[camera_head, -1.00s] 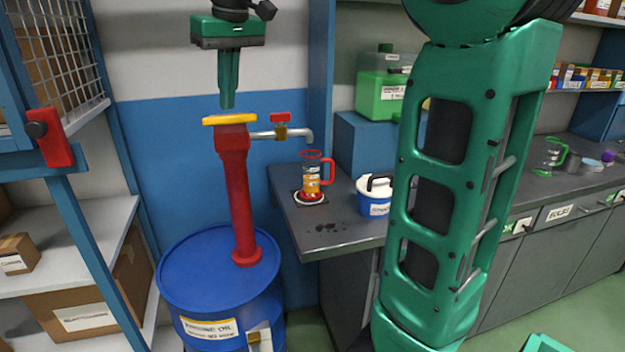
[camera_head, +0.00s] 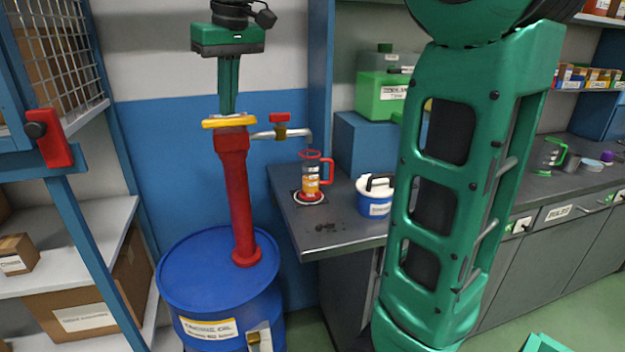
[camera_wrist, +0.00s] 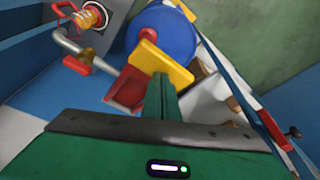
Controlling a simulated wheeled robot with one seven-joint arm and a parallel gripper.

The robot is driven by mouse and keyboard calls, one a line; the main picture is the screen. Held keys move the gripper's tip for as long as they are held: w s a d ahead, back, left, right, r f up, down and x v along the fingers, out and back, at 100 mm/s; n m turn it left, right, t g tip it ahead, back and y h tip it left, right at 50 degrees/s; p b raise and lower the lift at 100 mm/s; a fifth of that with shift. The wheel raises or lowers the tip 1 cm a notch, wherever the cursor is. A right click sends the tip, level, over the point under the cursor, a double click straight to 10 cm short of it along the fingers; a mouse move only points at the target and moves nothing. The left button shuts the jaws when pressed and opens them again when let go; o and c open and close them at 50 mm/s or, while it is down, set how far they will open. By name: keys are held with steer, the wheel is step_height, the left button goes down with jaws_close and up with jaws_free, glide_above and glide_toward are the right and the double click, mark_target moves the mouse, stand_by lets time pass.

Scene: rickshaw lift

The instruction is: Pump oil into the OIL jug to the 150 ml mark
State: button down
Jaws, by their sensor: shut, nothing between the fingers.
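The red hand pump (camera_head: 238,190) stands upright on the blue oil drum (camera_head: 205,270), with a yellow plate (camera_head: 240,122) on top. My gripper (camera_head: 228,111) points down with its fingers shut and empty, tips at the plate and apparently touching it. In the wrist view the fingers (camera_wrist: 161,92) overlap the yellow plate (camera_wrist: 163,62). A metal spout (camera_head: 268,135) with a red valve lever (camera_head: 280,118) runs right from the pump and ends above the jug. The clear jug (camera_head: 313,170) with a red handle holds orange liquid; its marks are too small to read.
The jug stands on a round white-and-red pad (camera_head: 309,198) on the grey bench (camera_head: 335,238), beside a blue, white-lidded tub (camera_head: 374,200). Green containers (camera_head: 385,100) stand behind. A shelf rack (camera_head: 75,215) is at left. My arm blocks the right-centre.

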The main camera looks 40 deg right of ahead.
steer(key=shift+f, duration=3.3)
steer(key=shift+r, duration=3.95)
steer(key=shift+a, duration=0.1)
